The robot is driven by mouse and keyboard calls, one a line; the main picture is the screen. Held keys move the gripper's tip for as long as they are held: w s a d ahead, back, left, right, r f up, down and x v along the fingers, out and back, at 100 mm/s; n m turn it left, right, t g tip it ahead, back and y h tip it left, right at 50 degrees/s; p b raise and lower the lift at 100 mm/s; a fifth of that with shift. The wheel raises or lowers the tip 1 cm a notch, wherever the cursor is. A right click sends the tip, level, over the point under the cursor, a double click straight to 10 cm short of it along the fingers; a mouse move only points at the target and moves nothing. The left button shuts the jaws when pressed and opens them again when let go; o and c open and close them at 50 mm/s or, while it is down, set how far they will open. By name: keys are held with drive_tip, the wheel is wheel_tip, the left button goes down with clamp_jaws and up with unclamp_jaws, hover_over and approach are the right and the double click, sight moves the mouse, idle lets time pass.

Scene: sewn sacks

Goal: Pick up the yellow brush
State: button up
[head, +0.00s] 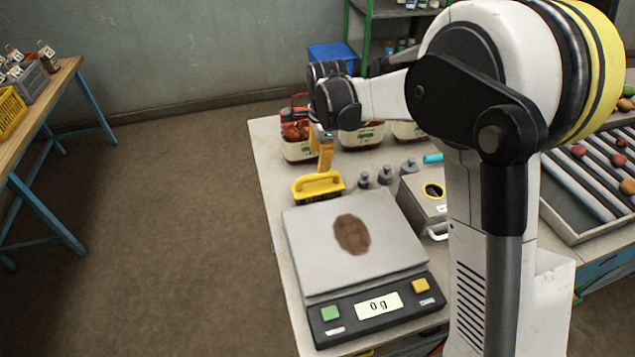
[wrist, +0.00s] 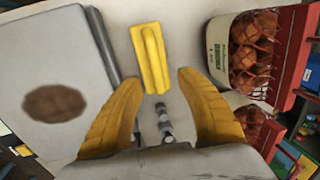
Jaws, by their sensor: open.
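The yellow brush (head: 318,186) lies on the table just behind the scale in the head view, its yellow handle on top and dark bristles below. In the wrist view the yellow brush (wrist: 150,57) lies ahead of the fingertips, long side pointing away. My gripper (wrist: 154,82) is open and empty, its two yellow fingers spread to either side of the brush's near end. In the head view my gripper (head: 325,158) hangs above and slightly behind the brush, partly seen side-on. The exact height gap is hard to tell.
A scale (head: 315,262) reading 0 g, with a brown patch on its plate, stands in front of the brush. Red-topped sacks of produce (head: 298,142) stand behind. Small grey weights (head: 385,176) and a metal box (head: 424,205) are to the right.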

sight(318, 175)
drive_tip(key=f, duration=0.3)
drive_tip(key=shift+w+a+f+b, duration=0.1)
drive_tip(key=shift+w+f+b, duration=0.2)
drive_tip(key=shift+b, duration=0.05)
wheel_tip(318, 175, down, 5)
drive_tip(key=shift+w+a+r+b, duration=0.1)
drive_tip(key=shift+w+a+b, duration=0.05)
drive_tip(key=shift+b, duration=0.75)
drive_tip(key=shift+r, duration=0.1)
clamp_jaws()
